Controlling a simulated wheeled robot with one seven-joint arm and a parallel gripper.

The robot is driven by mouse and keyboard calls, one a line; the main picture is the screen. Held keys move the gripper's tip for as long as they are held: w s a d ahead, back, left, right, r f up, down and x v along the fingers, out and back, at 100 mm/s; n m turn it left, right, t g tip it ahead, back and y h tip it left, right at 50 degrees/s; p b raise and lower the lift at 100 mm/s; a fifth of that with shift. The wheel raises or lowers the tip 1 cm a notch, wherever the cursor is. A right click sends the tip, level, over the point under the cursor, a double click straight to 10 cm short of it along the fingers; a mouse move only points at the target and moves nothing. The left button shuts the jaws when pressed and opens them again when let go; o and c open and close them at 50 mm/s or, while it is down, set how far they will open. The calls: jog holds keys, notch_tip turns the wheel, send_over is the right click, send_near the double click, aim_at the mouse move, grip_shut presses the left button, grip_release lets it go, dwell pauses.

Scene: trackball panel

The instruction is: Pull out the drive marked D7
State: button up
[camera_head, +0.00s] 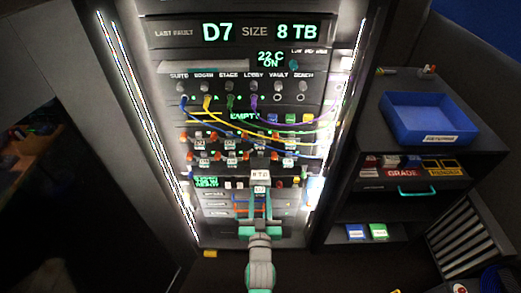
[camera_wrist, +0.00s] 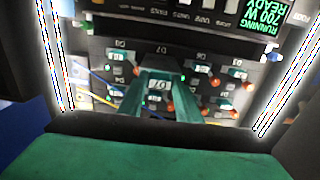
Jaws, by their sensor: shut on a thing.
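A drive (camera_head: 260,175) with a white 8 TB label is held at the tips of my gripper (camera_head: 260,198), in front of the lower middle of the rack. In the wrist view, my gripper's teal fingers (camera_wrist: 157,92) are shut on it, with a small light label between them. A mark that looks like D7 shows just above the fingers in the wrist view. The fingers hide much of the held drive and its bay, so I cannot tell whether it is fully clear of the bay. The display (camera_head: 235,32) reads LAST FAULT D7, SIZE 8 TB.
Other drives (camera_head: 202,157) with orange-red parts stand in two rows around. Coloured cables (camera_head: 230,105) hang from jacks above. To the right, a dark cabinet carries a blue tray (camera_head: 430,117). Bright light strips (camera_head: 150,130) flank the rack.

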jog(key=shift+s, duration=1.6)
